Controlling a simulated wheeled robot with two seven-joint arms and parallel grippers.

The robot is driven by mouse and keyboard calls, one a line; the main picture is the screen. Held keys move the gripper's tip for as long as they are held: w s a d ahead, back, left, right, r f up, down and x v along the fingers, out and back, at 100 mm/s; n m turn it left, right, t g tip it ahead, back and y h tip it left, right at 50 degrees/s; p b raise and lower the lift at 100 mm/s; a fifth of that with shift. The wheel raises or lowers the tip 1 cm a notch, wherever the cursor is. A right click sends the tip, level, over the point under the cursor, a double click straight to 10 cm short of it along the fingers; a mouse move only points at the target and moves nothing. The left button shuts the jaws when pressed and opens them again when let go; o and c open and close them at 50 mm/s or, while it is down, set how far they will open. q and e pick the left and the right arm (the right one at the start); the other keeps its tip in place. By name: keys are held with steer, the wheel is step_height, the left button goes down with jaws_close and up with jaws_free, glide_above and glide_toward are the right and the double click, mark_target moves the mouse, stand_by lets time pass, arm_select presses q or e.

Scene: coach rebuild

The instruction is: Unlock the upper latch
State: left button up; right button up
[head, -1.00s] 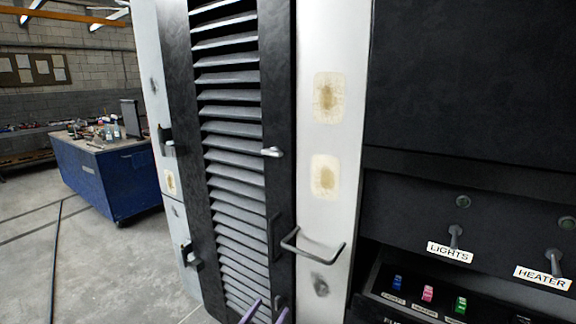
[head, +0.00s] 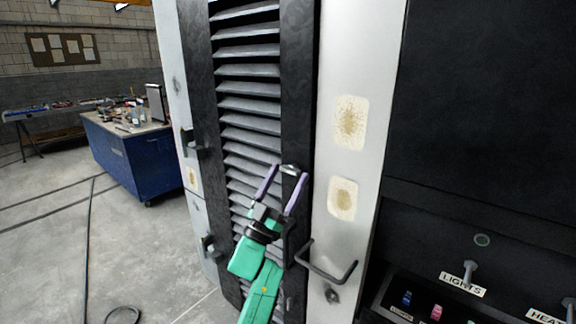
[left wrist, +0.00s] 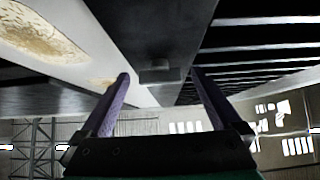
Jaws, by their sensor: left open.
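The upper latch (head: 290,168) is a small grey metal lever on the black frame of the louvred door (head: 249,104), right of the slats. My left gripper (head: 289,172) is open, with its purple fingertips just below and on either side of the latch. In the left wrist view a small dark block (left wrist: 158,72), seemingly the latch, shows between the two spread fingers (left wrist: 160,76). I cannot tell whether either finger touches it. The green arm covers part of the lower slats. My right gripper is not in view.
A bent metal grab handle (head: 330,275) sticks out from the pale post right of the door. Dark hinges (head: 191,145) stand out at the door's left. A switch panel (head: 464,290) is at lower right. A blue workbench (head: 130,160) stands back left, with open floor before it.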

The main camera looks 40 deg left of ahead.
arm_select(q)
steer(key=shift+w+r, duration=0.25)
steer(key=shift+r, duration=0.1)
steer(key=c, duration=1.4)
